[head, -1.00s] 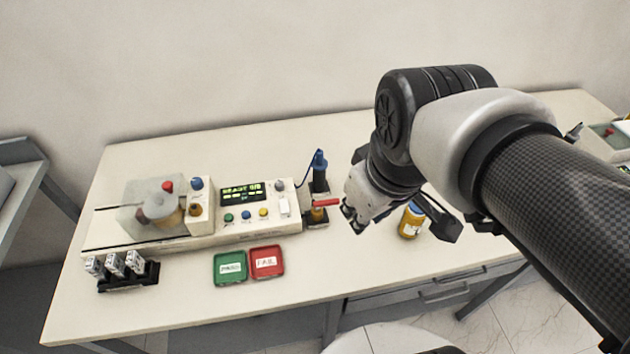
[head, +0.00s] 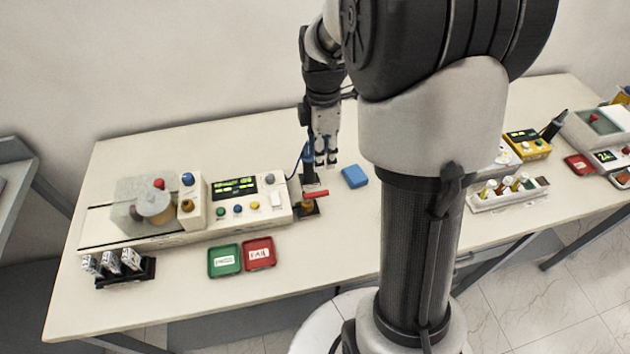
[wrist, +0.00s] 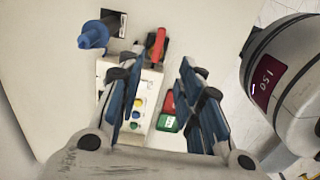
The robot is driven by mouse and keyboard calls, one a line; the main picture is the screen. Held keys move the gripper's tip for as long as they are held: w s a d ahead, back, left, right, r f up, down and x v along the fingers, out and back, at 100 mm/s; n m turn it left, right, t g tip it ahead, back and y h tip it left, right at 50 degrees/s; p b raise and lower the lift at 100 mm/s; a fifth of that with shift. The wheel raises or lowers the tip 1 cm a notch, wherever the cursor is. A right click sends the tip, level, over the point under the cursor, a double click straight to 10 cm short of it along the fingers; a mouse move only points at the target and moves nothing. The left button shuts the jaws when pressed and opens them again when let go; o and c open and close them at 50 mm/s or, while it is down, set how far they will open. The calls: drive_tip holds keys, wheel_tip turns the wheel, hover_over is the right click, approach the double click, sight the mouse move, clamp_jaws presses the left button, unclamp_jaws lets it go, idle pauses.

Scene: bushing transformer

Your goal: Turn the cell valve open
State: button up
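The cell valve's red lever handle (head: 316,193) sticks out sideways over a brass-coloured body (head: 308,205), at the right end of the white test instrument (head: 240,215). The red handle also shows in the wrist view (wrist: 157,45), ahead of the fingers. My gripper (head: 325,163) points down above and slightly right of the valve, apart from it in the head view. In the wrist view my gripper (wrist: 158,70) has its blue-padded fingers spread with nothing between them. The valve's lower part is hidden in the wrist view.
Green (head: 224,260) and red (head: 259,252) trays sit in front. Bare table lies right of the trays.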

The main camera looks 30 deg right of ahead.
sight(321, 193)
wheel_tip(321, 193, down, 14)
drive_tip(key=b, duration=0.3)
drive_tip(key=shift+r, duration=0.1)
clamp_jaws()
idle(0.3)
